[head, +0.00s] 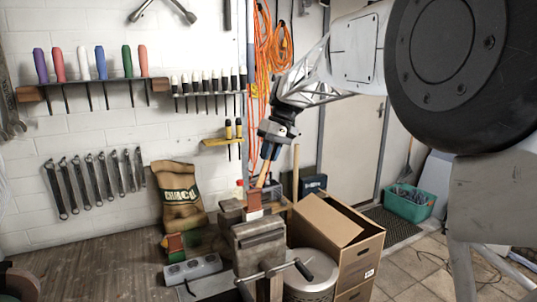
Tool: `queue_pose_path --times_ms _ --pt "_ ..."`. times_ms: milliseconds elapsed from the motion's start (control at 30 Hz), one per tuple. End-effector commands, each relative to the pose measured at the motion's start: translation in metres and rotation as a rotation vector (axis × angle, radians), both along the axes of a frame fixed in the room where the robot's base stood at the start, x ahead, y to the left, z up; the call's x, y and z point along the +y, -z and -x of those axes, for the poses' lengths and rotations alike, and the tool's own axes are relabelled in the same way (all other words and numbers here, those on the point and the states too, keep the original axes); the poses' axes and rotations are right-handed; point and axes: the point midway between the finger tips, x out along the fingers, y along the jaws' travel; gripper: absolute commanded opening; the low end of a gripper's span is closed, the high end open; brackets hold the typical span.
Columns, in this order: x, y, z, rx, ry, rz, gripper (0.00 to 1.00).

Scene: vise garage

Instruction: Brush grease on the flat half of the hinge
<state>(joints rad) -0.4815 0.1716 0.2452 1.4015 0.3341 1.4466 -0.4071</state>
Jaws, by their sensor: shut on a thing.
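My gripper (268,153) points down above the vise and is shut on a thin orange-brown handle, which seems to be the brush (263,176). The handle slants down and slightly left. Its lower end is close to a rust-brown plate, likely the hinge (254,201), standing upright at the top of the grey vise (260,245). Whether the brush touches the plate I cannot tell. The bristles are too small to make out, and so is any grease on the plate. The hinge's lower part is hidden in the vise jaws.
The bench's left part (90,265) is clear.

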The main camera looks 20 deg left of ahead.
Motion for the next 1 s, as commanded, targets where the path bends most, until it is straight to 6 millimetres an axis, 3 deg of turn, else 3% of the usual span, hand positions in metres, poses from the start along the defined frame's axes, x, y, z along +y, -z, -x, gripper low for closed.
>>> queue_pose_path --times_ms 500,1000 --pt "-0.020 0.001 -0.020 0.000 0.001 0.000 0.00" --pt "-0.021 0.002 -0.021 0.000 0.000 0.000 0.00"
